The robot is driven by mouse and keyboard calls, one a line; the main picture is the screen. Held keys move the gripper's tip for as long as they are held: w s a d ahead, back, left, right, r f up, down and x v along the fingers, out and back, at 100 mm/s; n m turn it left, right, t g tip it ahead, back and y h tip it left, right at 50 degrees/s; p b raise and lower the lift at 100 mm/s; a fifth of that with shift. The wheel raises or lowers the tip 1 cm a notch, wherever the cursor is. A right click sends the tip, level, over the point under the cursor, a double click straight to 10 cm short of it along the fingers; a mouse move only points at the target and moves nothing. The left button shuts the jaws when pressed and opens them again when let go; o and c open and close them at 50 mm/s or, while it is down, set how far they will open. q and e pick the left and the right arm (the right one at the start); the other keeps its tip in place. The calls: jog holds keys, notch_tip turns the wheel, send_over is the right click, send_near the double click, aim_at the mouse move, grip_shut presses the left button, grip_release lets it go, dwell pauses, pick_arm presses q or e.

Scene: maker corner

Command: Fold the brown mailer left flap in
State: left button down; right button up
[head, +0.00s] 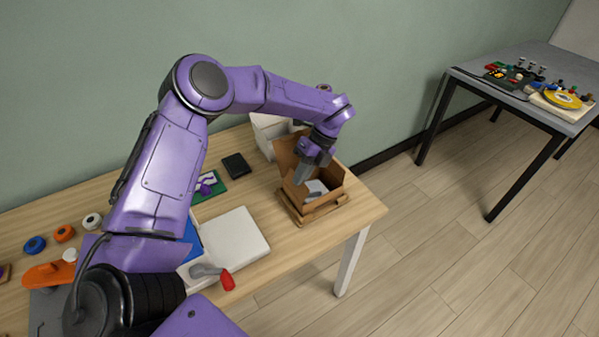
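The brown mailer (328,201) is an open cardboard box near the right end of the wooden table. A brown flap (286,157) stands up at its back left side, and a pale grey item (316,187) lies inside. My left gripper (302,180) points down over the box's left part, close to the raised flap. Whether it touches the flap is unclear. Its fingertips are small and seen edge-on, so I cannot tell their opening. My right gripper is out of view.
A white box (266,133) stands behind the mailer. A black case (236,165), a green board (212,191) and a white flat box (236,238) lie to the left. A red-tipped tool (227,280) is near the front edge. A grey table (482,70) stands apart at right.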

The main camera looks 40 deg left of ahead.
pick_arm(q)
jog(key=shift+w, duration=0.1)
dwell(0.4)
jog(key=c, duration=1.4)
grip_release()
jog(key=shift+o, duration=0.2)
jog(key=b+v, duration=0.1)
jog(key=v, duration=0.9)
jog(key=shift+w, duration=0.2)
jog(key=shift+d+r, duration=0.1)
jog(key=shift+d, duration=0.05)
